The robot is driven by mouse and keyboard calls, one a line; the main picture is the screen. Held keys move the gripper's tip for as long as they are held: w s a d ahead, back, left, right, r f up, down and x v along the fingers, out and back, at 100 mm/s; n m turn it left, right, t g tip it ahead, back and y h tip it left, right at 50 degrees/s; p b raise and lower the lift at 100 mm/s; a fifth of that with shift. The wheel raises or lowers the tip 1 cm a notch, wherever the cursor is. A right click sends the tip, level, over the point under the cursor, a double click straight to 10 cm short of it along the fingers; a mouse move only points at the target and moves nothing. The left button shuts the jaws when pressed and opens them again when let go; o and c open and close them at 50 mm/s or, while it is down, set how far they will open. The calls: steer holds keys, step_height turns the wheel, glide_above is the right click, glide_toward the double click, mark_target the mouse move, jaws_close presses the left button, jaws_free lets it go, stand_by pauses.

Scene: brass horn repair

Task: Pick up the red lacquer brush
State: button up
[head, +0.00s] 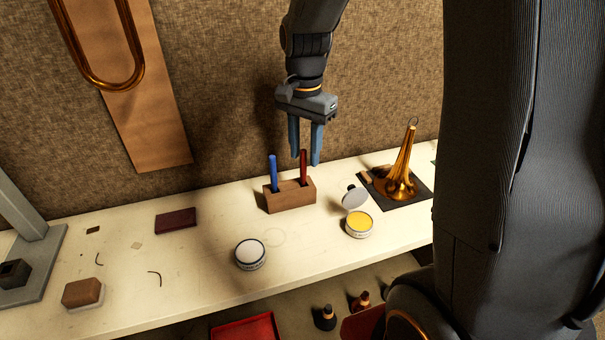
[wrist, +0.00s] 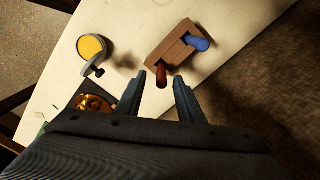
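The red lacquer brush (head: 303,165) stands upright in the right-hand slot of a brown wooden block (head: 292,203) on the bench. A blue brush (head: 273,172) stands in the left-hand slot. My gripper (head: 304,160) points down over the block with its two blue-grey fingers apart. In the head view its fingertips are close to the top of the red brush. The blue brush (wrist: 198,43) is farther off.
An open tin of yellow paste (head: 359,225) with its lid leaning (head: 354,197) stands right of the block. A brass bell (head: 402,177) rests on a dark mat (head: 424,194). A closed pale tin (head: 250,254) is in front. A dark red block (head: 176,221) lies left.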

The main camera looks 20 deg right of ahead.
mark_target(303, 166)
steer(key=shift+a+f+p, duration=0.15)
steer(key=shift+f+p, duration=0.8)
steer(key=shift+f, duration=1.5)
jaws_close()
